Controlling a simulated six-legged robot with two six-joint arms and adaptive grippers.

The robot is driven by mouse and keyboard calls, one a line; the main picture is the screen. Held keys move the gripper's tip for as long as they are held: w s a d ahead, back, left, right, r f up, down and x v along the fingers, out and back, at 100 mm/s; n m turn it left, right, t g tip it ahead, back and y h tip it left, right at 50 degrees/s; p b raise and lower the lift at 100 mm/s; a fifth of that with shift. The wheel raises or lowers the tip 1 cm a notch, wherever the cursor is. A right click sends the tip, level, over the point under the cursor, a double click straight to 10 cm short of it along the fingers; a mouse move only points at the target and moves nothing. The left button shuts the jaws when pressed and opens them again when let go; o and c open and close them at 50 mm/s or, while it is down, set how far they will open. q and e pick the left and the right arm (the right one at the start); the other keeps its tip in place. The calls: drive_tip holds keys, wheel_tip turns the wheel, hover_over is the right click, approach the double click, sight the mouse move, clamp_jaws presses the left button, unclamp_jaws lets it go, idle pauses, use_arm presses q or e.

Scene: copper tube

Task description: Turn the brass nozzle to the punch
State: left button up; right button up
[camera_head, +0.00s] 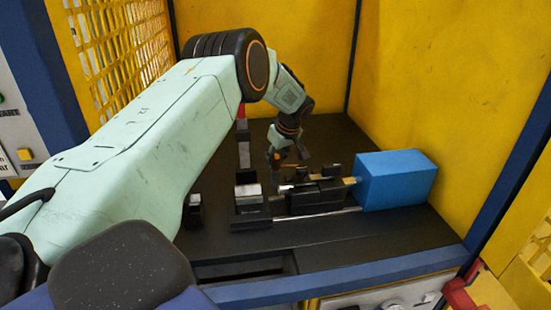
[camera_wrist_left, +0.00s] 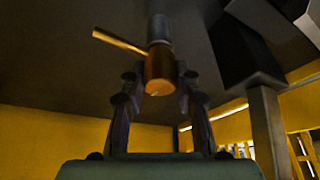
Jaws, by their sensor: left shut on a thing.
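My left gripper (camera_head: 286,154) reaches down over the black machine (camera_head: 318,192) on the dark bench. In the left wrist view its two fingers (camera_wrist_left: 158,88) close around the brass nozzle (camera_wrist_left: 159,69), one finger on each side. The nozzle is a short brass cylinder with a round end face. A thin brass rod (camera_wrist_left: 118,41) sticks out from it to the left. A grey cylinder (camera_wrist_left: 160,30) is in line with the nozzle at its far end. In the head view the nozzle is too small to make out. I cannot tell which part is the punch. My right gripper is out of view.
A blue box (camera_head: 397,181) stands at the right end of the machine. A small black block (camera_head: 193,211) stands to the left. Yellow walls (camera_head: 450,80) close in the back and right, and yellow mesh (camera_head: 120,50) the left. A blue beam (camera_head: 345,285) runs along the front.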

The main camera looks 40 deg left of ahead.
use_arm(q)
drive_tip(key=shift+r, duration=0.1)
clamp_jaws()
